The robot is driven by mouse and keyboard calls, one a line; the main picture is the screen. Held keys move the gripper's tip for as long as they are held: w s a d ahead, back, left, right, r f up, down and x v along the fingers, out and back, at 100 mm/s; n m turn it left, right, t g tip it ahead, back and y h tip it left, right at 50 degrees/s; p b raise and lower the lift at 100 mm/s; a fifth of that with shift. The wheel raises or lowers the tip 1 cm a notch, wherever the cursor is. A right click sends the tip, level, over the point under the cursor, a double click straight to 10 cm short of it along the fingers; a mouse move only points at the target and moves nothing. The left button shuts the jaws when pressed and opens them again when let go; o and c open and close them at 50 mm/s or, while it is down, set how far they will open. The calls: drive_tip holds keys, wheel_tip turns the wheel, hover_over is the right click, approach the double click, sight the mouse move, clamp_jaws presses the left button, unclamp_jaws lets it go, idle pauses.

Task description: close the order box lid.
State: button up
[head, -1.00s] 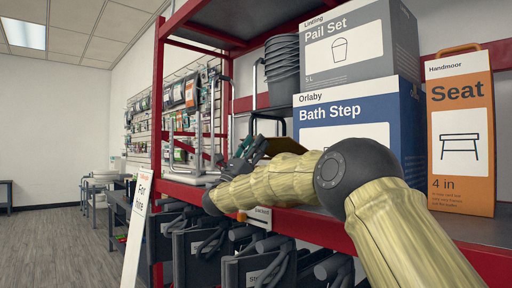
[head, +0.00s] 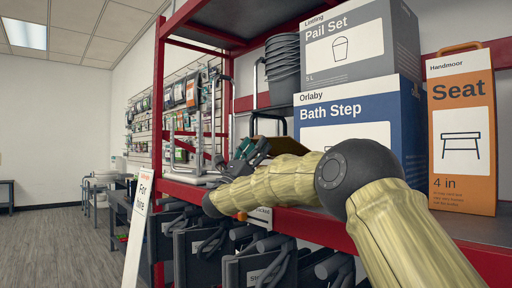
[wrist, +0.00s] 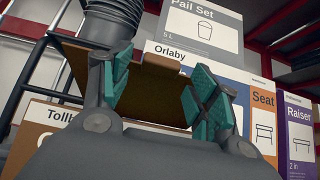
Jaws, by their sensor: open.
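My gripper (wrist: 165,88) is open, with its teal-padded fingers apart and nothing held between them. A brown cardboard panel (wrist: 150,98), which looks like the raised lid of the order box, shows between and behind the fingers in the wrist view. I cannot tell whether a finger touches it. A carton marked "Tollb…" (wrist: 50,118) shows at lower left, partly hidden by my gripper; I cannot tell whether it is the order box. In the head view my gripper (head: 247,152) is over the red shelf, with a brown cardboard piece (head: 285,145) just behind it.
A blue Bath Step box (head: 345,118) stands right of my gripper, with a grey Pail Set box (head: 345,70) on top. Dark stacked pails (head: 283,75) stand behind. An orange Seat box (head: 461,165) is farther right. The red shelf edge (head: 320,228) runs below my arm.

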drive_tip(key=v, duration=1.1)
drive_tip(key=shift+a, duration=0.15)
drive_tip(key=shift+s+f, duration=0.15)
